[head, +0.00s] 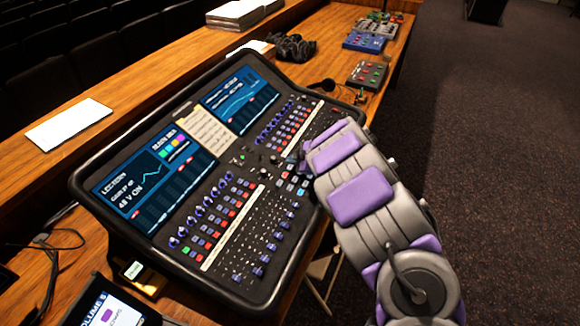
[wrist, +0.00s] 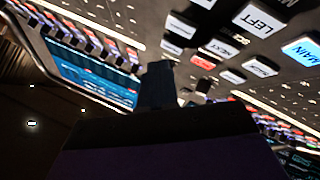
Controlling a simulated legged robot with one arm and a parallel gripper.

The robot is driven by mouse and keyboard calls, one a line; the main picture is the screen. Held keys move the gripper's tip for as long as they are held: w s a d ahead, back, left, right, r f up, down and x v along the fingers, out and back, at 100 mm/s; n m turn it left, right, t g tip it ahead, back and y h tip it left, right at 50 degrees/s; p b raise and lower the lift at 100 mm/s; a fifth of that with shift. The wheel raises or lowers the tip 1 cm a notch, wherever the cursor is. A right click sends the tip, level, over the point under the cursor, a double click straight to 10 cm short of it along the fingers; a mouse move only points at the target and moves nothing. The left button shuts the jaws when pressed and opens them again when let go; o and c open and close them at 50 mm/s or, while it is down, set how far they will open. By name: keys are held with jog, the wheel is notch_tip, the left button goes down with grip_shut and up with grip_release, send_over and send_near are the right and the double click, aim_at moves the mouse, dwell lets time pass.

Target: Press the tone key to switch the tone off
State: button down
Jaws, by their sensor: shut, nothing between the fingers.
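The mixing desk (head: 222,160) is a black console with two lit screens, faders, knobs and small keys. My gripper (head: 304,158) is over the desk's right part, by the small key block (head: 292,183), and my arm hides part of that area. In the wrist view my gripper (wrist: 158,82) is a dark shape, shut and empty, close to the keys. Behind it are a white LEFT key (wrist: 258,20), a blue-lit MAIN key (wrist: 307,50), a NEXT key (wrist: 222,48) and a red-lit key (wrist: 203,62). I cannot make out a tone label. Contact with a key cannot be told.
A paper note (head: 206,131) lies between the screens. A white sheet (head: 68,124) lies on the wooden ledge. Headphones (head: 291,48) and small coloured boxes (head: 367,75) are on the wood behind the desk. Dark carpet (head: 480,140) is open at right.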

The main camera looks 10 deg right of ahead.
jog(key=shift+r, duration=0.1)
jog(key=r+p, duration=0.5)
jog(key=shift+s+d, duration=0.2)
jog(key=shift+f, duration=0.1)
dwell(0.5)
